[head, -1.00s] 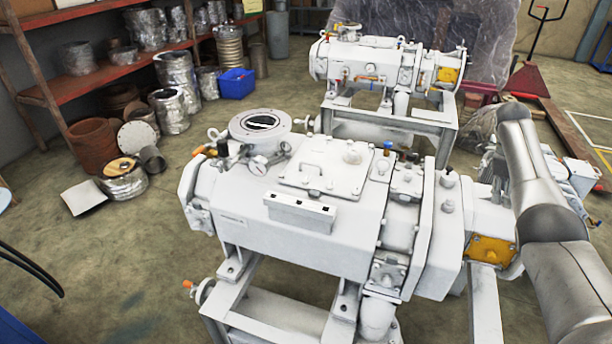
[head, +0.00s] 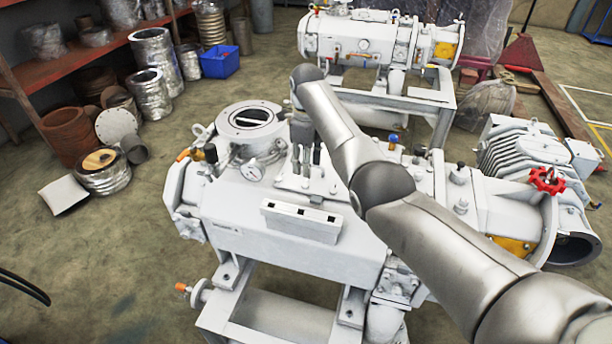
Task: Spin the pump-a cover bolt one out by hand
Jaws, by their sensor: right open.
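The white pump (head: 235,225) stands on its frame in the middle of the head view. Its flat cover plate (head: 322,188) is on top, behind a narrow white block with dark spots. My right arm crosses in from the lower right. My right gripper (head: 304,172) points down over the cover, its two fingers apart. I cannot tell whether the fingertips touch the cover or go around a bolt. The arm and gripper hide much of the cover, and its bolts are too small to make out. My left gripper is not in view.
A second white pump (head: 375,45) is behind. A red handwheel (head: 547,181) is at the right. Shelves (head: 70,65) with metal parts stand at the left.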

